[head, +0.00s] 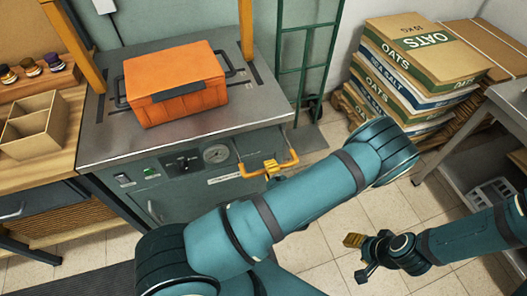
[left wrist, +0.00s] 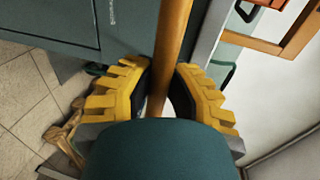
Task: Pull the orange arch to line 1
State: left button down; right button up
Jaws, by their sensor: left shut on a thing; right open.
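An orange U-shaped handle (head: 290,160) juts from the front of the metal bench, below its top edge. In the left wrist view, the orange bar (left wrist: 170,50) runs between the yellow fingers (left wrist: 165,95). Two orange posts, left (head: 76,45) and right (head: 246,30), rise at the sides of the bench top; their upper ends are out of view. I cannot make out a numbered line. My right gripper (head: 358,258) is open and empty over the floor.
An orange case (head: 175,75) sits on the metal bench top (head: 100,145). A wooden divided box (head: 35,125) and small jars stand at left. Oats and salt sacks (head: 420,60) are stacked at right, near a green hand truck (head: 305,60). Tiled floor is open in front.

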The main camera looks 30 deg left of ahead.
pick_arm(q)
jog(key=f+v, duration=0.1)
jog(key=v, duration=0.5)
jog(key=shift+s+d, duration=0.25)
jog(key=shift+f, duration=0.1)
jog(key=c, duration=0.9)
grip_release()
jog(key=shift+d, duration=0.1)
jog(key=v, duration=0.7)
jog(key=shift+s, duration=0.3)
jog(key=shift+d, duration=0.1)
